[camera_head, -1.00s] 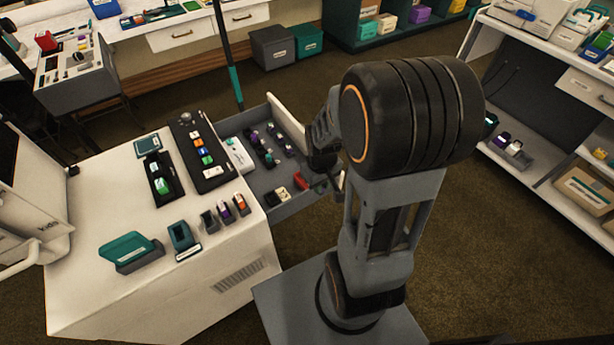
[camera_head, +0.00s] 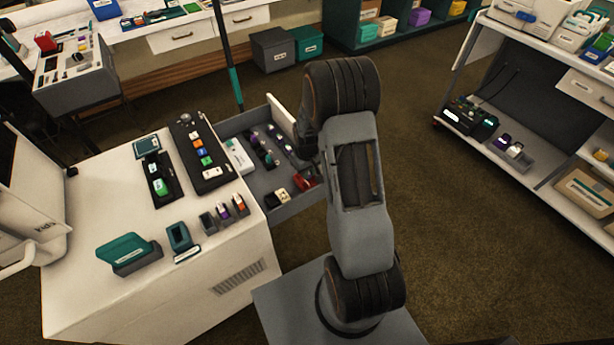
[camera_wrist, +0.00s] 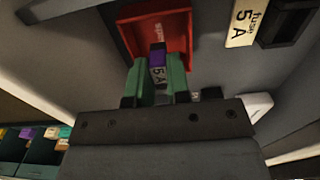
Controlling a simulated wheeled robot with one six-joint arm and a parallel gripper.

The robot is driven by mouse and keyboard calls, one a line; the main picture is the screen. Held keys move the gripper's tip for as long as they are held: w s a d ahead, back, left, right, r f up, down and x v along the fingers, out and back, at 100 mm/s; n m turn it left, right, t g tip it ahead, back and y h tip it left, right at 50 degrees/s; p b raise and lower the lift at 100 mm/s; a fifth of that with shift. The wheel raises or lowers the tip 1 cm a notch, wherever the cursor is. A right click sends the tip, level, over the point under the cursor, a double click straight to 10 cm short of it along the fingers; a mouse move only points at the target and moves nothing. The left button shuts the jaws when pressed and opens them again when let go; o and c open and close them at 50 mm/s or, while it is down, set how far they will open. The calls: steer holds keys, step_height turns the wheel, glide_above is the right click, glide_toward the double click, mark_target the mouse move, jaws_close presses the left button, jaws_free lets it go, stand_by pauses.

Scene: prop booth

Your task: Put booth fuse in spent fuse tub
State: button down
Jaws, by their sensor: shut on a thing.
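My gripper (camera_wrist: 158,82) shows in the wrist view with its two green fingers shut on a small purple-and-grey fuse marked 5 A (camera_wrist: 158,62). The fuse is at the near, open side of a red tub (camera_wrist: 178,28) with lettering partly readable as "SPEN". The fuse overlaps the tub in this view; I cannot tell whether it touches the tub. In the head view, a small red thing that looks like this tub (camera_head: 303,180) is in the open drawer, near its right end. My gripper is hidden behind my arm there.
A "fuse 5 A" label (camera_wrist: 243,22) is beside a dark holder (camera_wrist: 288,20). The grey drawer (camera_head: 290,211) is pulled out from the white counter (camera_head: 100,285) and holds several small items. A dark pole (camera_head: 229,65) stands behind the drawer.

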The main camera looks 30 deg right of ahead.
steer(key=shift+s+f, duration=0.1)
steer(key=shift+f, duration=1.2)
steer(key=shift+f, duration=0.1)
steer(key=shift+f, duration=0.15)
steer(key=c, duration=1.4)
jaws_free()
steer(key=shift+o, duration=0.2)
